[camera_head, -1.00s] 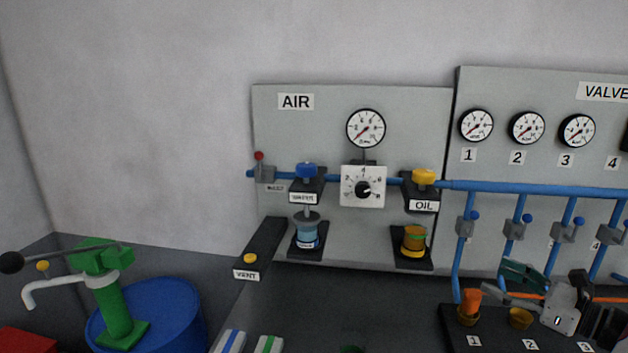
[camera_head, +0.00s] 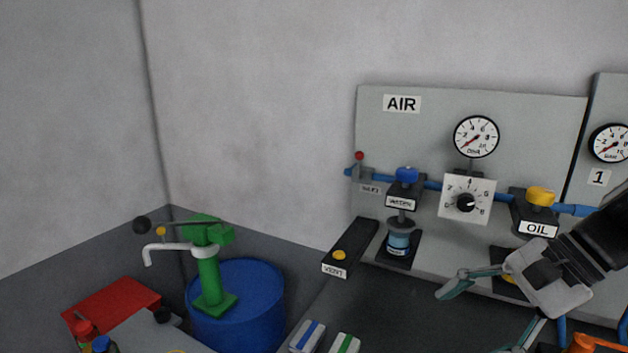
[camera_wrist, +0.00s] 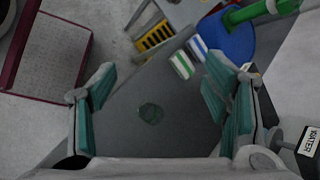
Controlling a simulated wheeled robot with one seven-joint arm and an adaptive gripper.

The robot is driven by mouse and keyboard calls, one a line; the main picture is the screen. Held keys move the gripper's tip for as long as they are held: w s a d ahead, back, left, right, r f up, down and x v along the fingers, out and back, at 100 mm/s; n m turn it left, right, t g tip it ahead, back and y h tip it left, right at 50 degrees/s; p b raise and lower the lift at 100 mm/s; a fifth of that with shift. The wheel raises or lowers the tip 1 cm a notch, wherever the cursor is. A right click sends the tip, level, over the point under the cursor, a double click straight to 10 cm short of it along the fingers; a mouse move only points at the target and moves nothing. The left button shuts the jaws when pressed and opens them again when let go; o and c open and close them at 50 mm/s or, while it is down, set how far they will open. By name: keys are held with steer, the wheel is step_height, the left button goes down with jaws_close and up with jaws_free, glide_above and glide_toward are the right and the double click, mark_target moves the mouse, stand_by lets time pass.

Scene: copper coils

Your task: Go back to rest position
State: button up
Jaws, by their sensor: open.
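My gripper (camera_head: 484,318) is at the lower right of the head view, with its teal-padded fingers spread apart. In the wrist view my gripper (camera_wrist: 160,100) is open, one finger at each side, with nothing between the pads. It hangs above the dark bench top (camera_wrist: 170,80), where a dark green round piece (camera_wrist: 151,113) lies beyond the fingers. In the head view my gripper covers part of the AIR panel's (camera_head: 420,130) lower right, below the OIL label (camera_head: 538,228).
A green hand pump (camera_head: 208,270) stands on a blue drum (camera_head: 240,310) at the left. Striped blocks (camera_head: 307,335) lie at the bench's near edge. A VENT box (camera_head: 350,249) juts from the panel. A yellow slotted item (camera_wrist: 155,38) shows in the wrist view.

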steer(key=s+a+r+n+t+h, duration=0.2)
steer(key=s+a+r+n+h, duration=0.3)
steer(key=n, duration=0.8)
steer(key=shift+s+a+r+t+h, duration=0.25)
steer(key=shift+s+t+h, duration=0.15)
steer(key=shift+s+h, duration=0.8)
steer(key=shift+d, duration=0.1)
